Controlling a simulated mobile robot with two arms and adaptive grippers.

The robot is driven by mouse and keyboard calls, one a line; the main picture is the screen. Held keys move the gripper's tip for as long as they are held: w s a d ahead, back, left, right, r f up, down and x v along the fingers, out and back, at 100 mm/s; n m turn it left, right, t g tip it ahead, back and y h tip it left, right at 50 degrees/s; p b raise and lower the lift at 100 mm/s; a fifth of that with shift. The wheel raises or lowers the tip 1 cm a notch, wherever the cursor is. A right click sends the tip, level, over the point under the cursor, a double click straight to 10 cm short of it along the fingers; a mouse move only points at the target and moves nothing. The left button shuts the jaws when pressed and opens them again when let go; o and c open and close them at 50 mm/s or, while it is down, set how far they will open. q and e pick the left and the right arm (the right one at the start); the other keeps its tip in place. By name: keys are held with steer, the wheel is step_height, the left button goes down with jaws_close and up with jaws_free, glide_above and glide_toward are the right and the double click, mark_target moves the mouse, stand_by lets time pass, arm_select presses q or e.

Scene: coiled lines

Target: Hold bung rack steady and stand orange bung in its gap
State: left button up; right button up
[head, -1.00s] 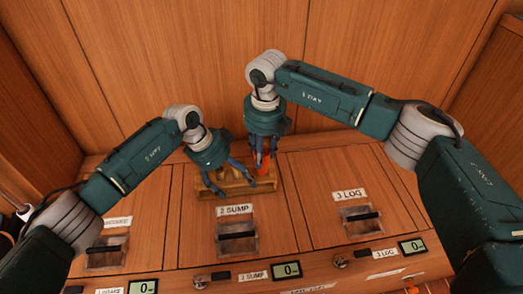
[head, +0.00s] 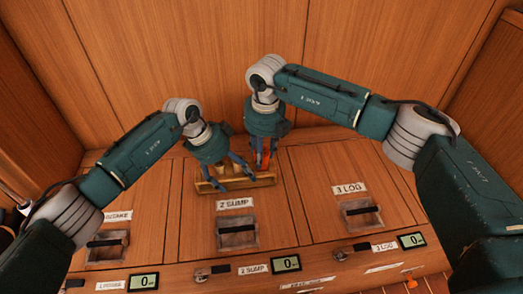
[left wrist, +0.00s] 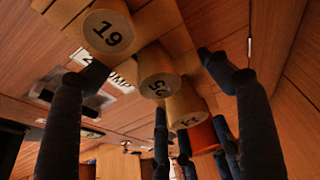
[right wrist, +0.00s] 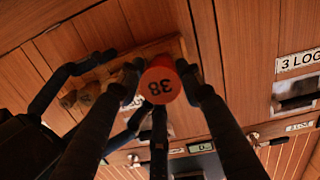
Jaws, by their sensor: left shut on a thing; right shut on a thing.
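The bung rack (head: 206,187) is a light wooden bar on the panelled top, behind the 2 SUMP label. In the left wrist view the rack (left wrist: 158,20) carries a row of tan bungs, the nearest marked 19 (left wrist: 107,28). My left gripper (head: 230,181) is shut on the rack, its fingers on either side. The orange bung (right wrist: 160,82), marked 38, is between the fingers of my right gripper (right wrist: 160,78), at the rack's right end. It also shows in the left wrist view (left wrist: 203,136) past the tan bungs. Whether its foot is seated is hidden.
The 2 SUMP hatch handle (head: 237,233) and the 3 LOG hatch handle (head: 361,212) are in front of and to the right of the rack. A wooden wall (head: 220,60) rises behind. The 3 LOG panel top is clear.

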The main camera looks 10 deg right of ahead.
steer(key=shift+f, duration=0.7)
steer(key=o, duration=1.6)
steer(key=shift+o, duration=0.2)
steer(key=shift+r, duration=0.1)
steer(key=shift+r, duration=3.4)
arm_select(q)
steer(key=o, duration=1.4)
